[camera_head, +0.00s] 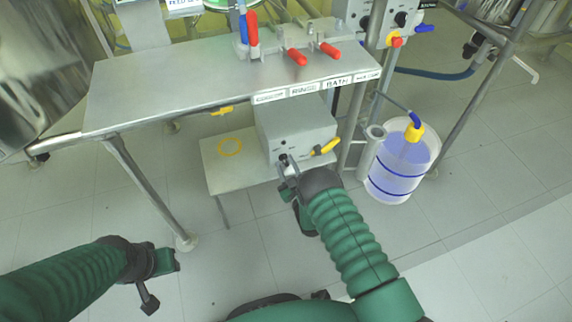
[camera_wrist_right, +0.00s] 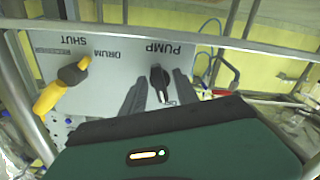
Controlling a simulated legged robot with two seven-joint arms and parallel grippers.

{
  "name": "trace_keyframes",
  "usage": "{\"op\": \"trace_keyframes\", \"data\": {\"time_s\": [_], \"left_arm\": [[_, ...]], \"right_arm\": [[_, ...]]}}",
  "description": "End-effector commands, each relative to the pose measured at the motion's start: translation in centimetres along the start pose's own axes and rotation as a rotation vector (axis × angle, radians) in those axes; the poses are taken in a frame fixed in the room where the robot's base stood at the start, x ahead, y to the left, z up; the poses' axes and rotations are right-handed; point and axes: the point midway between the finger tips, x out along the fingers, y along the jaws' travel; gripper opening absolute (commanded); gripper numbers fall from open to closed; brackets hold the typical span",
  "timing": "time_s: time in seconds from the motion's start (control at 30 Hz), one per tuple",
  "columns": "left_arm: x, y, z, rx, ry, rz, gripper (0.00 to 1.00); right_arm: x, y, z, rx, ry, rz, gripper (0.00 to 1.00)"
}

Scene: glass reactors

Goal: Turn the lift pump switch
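The lift pump switch is a black knob (camera_wrist_right: 158,76) under the word PUMP on the grey panel of a box (camera_head: 296,127). In the right wrist view the word reads upside down. My right gripper (camera_head: 287,174) is at the front of this box. Its two dark fingers stand on either side of the knob, with a visible gap on each side; it is open and holds nothing. In the head view the knob is small and partly covered by the gripper. My left gripper (camera_head: 154,284) hangs low at the left, away from the box; its finger opening is unclear.
A yellow handle (camera_wrist_right: 53,94) marked DRUM and SHUT is on the same panel. The steel table (camera_head: 180,85) with red handles (camera_head: 297,57) is above the box. A drum of bluish liquid (camera_head: 398,172) stands at the right. The floor in front is mostly clear.

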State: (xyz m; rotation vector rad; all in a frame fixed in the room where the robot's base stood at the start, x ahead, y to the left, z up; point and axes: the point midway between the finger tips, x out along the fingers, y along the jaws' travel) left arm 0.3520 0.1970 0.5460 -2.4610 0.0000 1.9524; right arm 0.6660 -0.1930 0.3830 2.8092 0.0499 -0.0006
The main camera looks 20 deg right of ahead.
Motion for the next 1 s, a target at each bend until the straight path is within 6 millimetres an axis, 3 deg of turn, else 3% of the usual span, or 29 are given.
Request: {"op": "trace_keyframes", "data": {"time_s": [0.27,0.37,0.7,0.83,1.0], "left_arm": [[-0.8,0.0,-0.2,0.000,0.000,0.000,0.36],[-2.0,0.0,-0.5,0.000,0.000,0.000,0.36],[-5.7,0.0,-1.4,0.000,0.000,0.000,0.36],[-6.9,0.0,-1.6,0.000,0.000,0.000,0.36],[-7.3,0.0,-1.7,0.000,0.000,0.000,0.36]], "right_arm": [[-1.1,0.1,-0.3,0.000,0.000,0.000,0.36],[-3.2,0.2,-0.5,0.000,-0.003,0.000,0.36],[-13.1,0.1,-0.2,0.000,-0.005,-0.002,0.36],[-15.6,0.1,-0.3,0.000,-0.004,-0.002,0.36],[-16.8,0.0,0.0,0.000,-0.001,0.000,0.36]]}}
